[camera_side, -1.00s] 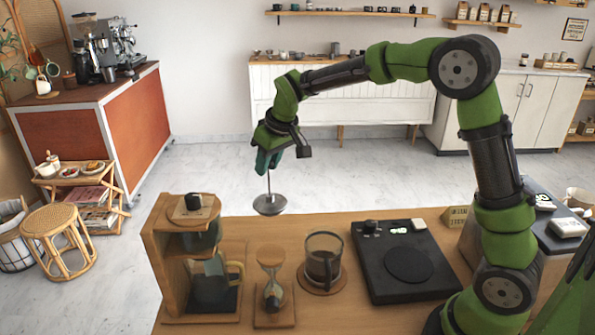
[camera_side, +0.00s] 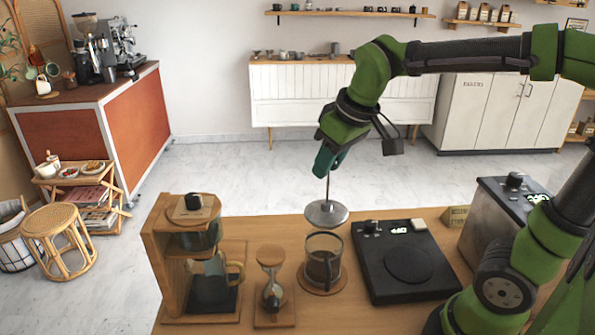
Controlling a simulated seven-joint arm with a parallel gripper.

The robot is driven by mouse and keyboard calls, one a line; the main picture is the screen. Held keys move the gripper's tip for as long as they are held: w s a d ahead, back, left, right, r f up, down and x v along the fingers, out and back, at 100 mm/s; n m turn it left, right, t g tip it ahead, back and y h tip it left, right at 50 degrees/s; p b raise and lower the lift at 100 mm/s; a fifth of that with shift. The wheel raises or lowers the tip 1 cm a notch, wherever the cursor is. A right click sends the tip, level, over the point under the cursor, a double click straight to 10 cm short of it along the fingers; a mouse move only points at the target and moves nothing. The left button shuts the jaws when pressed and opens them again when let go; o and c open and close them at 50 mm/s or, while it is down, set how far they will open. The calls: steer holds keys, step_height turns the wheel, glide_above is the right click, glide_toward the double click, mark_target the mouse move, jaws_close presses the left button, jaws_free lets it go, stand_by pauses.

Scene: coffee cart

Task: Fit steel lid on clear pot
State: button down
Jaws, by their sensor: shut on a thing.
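The steel lid (camera_side: 326,214) is a round metal disc with a thin upright rod. My gripper (camera_side: 328,170) is shut on the top of the rod, and the lid hangs below it, roughly level. The clear pot (camera_side: 323,262) is a glass cylinder in a dark frame with dark contents. It stands upright on a round wooden coaster (camera_side: 322,286) on the wooden counter. The lid is above the pot's rim and apart from it, with a small gap in the picture. The exact alignment in depth cannot be told from this one view.
A wooden dripper stand with a glass carafe (camera_side: 212,285) is farther left. A black scale (camera_side: 407,265) lies right of the pot. A metal box with a display (camera_side: 490,215) stands at the right.

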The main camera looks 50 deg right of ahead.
glide_above(318, 206)
steer(key=s, duration=0.2)
steer(key=shift+f, duration=3.15)
steer(key=c, duration=1.2)
jaws_free()
steer(key=shift+f, duration=0.1)
steer(key=shift+o, duration=0.2)
steer(key=v, duration=1.1)
steer(key=shift+d, duration=0.1)
steer(key=s+a+f+m+t+y, duration=0.1)
steer(key=s+f+m+t+y, duration=0.1)
steer(key=s+f+m, duration=0.2)
step_height(318, 206, down, 2)
steer(key=shift+s+a+f+t, duration=0.1)
steer(key=shift+s+a+t, duration=0.05)
steer(key=shift+s+t, duration=0.25)
